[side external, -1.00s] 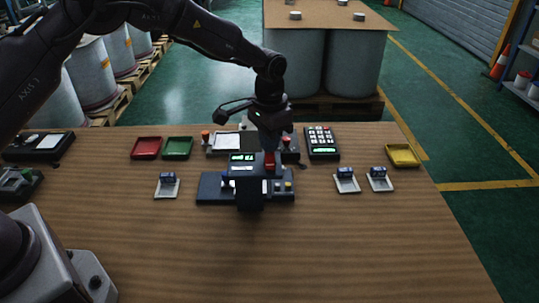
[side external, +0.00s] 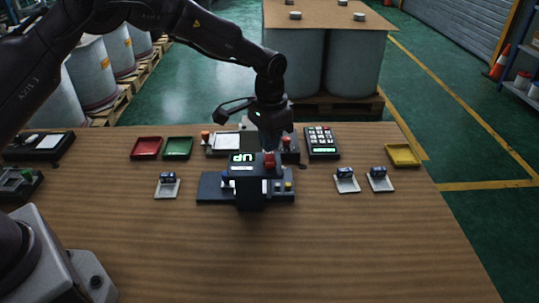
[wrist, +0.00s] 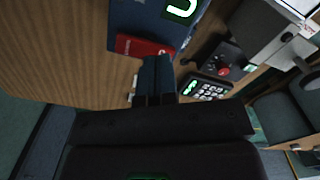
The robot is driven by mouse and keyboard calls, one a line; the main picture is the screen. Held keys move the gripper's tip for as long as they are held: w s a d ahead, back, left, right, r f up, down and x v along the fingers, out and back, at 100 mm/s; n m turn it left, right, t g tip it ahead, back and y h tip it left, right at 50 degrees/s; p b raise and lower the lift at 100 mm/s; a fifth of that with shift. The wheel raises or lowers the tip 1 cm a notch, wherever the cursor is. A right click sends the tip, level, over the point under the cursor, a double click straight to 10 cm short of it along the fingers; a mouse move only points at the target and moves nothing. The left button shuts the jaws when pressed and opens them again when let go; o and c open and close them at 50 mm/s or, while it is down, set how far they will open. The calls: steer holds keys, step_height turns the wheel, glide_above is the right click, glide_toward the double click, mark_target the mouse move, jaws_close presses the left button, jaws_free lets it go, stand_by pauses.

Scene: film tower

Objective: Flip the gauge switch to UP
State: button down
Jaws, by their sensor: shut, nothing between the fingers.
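The gauge (side external: 214,187) is a dark blue unit on the wooden table, with a raised display (side external: 242,157) that reads "UP" in bright letters. A red piece (side external: 269,159) stands at the right of the display; in the wrist view the red piece (wrist: 138,46) carries small white lettering. I cannot make out the switch lever's angle. My gripper (side external: 270,149) is shut and empty, pointing down just behind the red piece. In the wrist view the closed fingertips (wrist: 156,62) are beside the red piece; whether they touch it is unclear.
A keypad (side external: 322,142) and a panel with a white plate (side external: 226,141) stand behind the gauge. Red (side external: 146,148), green (side external: 178,148) and yellow (side external: 402,154) trays lie around it. Small blue items sit on white holders either side. The front of the table is clear.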

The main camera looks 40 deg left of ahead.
steer(key=shift+r, duration=2.95)
steer(key=shift+s+a+f, duration=0.15)
steer(key=shift+s+f, duration=0.65)
steer(key=shift+s, duration=0.15)
steer(key=s+a+r+n+t, duration=0.1)
steer(key=s+a+r+t, duration=0.1)
steer(key=s+r, duration=0.3)
steer(key=s+a+r+n+t, duration=0.1)
steer(key=s+r, duration=0.5)
steer(key=s, duration=0.8)
steer(key=s+a+r+n+t, duration=0.1)
steer(key=s+a+r+t, duration=0.1)
steer(key=s+r, duration=0.4)
steer(key=s+a, duration=0.1)
steer(key=s, duration=0.3)
steer(key=shift+a+t, duration=0.25)
steer(key=shift+t, duration=0.05)
